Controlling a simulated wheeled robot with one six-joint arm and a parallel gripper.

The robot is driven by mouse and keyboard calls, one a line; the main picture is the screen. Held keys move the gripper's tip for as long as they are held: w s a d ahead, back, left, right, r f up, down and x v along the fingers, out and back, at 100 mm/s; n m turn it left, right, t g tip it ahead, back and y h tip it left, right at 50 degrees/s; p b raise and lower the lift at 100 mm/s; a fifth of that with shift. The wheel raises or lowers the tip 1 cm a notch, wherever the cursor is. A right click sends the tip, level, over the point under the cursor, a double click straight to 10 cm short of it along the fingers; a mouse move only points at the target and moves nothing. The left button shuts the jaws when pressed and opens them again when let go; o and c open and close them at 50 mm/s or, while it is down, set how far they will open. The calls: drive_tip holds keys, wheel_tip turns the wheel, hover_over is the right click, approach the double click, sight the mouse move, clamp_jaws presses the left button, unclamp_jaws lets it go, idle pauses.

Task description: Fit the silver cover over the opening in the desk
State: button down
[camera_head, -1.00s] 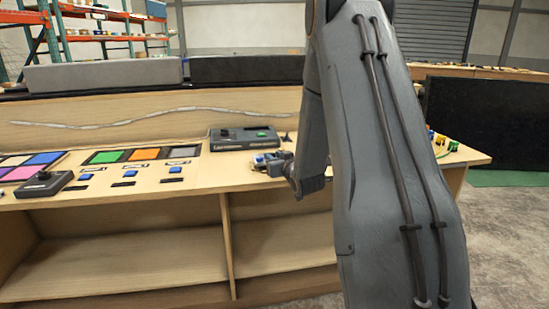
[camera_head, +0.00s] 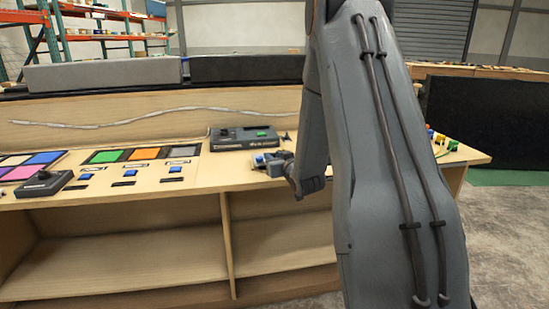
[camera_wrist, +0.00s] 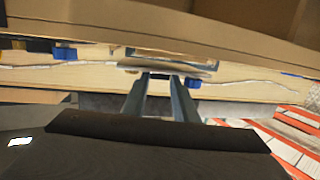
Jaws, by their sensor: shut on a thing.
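My gripper (camera_head: 272,164) is low over the right part of the desk (camera_head: 212,178), just in front of the dark console box. In the wrist view its two fingers (camera_wrist: 161,78) are shut on a thin grey plate seen nearly edge-on, which looks like the silver cover (camera_wrist: 195,68). The cover is close to the pale desk surface; I cannot tell whether it touches. A pale-edged shape just beyond the cover may be the opening, but the cover and fingers partly hide it. In the head view my arm hides much of this area, and I cannot make out the cover or opening there.
A dark console box with a green button (camera_head: 245,137) stands behind my gripper. To the left are coloured panels (camera_head: 143,154), several blue switches (camera_head: 128,173) and a black joystick box (camera_head: 42,184). Small coloured parts (camera_head: 442,141) lie at the right end. Open shelves (camera_head: 120,257) are below.

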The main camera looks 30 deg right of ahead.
drive_tip(key=shift+f+b, duration=0.55)
drive_tip(key=shift+f, duration=0.5)
idle(0.9)
drive_tip(key=c, duration=1.3)
unclamp_jaws()
drive_tip(key=shift+c, duration=0.2)
drive_tip(key=shift+s, duration=0.1)
drive_tip(key=v, duration=0.7)
drive_tip(key=shift+s, duration=0.3)
